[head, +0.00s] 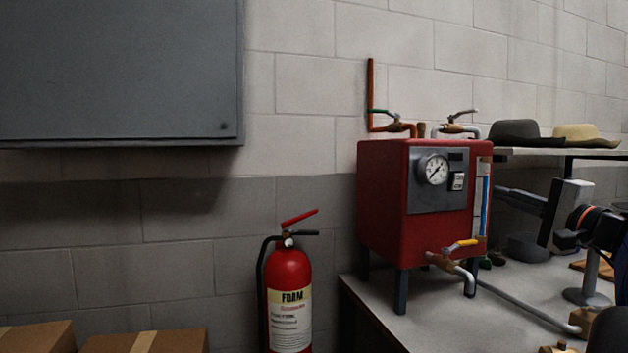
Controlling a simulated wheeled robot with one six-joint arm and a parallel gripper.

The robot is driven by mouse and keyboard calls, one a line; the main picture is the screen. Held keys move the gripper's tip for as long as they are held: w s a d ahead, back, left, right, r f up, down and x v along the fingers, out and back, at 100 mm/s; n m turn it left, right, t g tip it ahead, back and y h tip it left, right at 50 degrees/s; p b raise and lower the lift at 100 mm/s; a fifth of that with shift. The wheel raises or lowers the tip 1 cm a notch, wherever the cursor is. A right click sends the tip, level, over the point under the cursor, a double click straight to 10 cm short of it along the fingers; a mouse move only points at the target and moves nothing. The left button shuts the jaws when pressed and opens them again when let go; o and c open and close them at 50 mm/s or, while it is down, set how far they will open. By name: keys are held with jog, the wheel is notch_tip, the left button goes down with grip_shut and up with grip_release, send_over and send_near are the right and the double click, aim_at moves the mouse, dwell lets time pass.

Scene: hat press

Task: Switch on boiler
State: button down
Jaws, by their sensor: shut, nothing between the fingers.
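The boiler (385,205) is a red box on short dark legs, standing on a grey table. Its front has a dark panel (425,199) with a round white dial gauge (433,169). A small switch (457,181) sits right of the gauge; its position is too small to tell. A sight tube with blue in it (485,205) runs up the right edge. A yellow-handled valve (460,245) is at the lower front. My gripper (501,194) is at the right, pointing left toward the boiler. Its fingers look shut and empty, and appear right of the switch; depth is unclear.
A red fire extinguisher (289,300) stands left of the table (400,325). Pipes with valves (395,124) rise above the boiler. Two hats (525,133) lie on a shelf (535,151) behind. A grey cabinet (120,70) hangs upper left; cardboard boxes (145,343) are below.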

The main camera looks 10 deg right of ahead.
aim_at(460, 179)
jog(key=shift+x, duration=5.3)
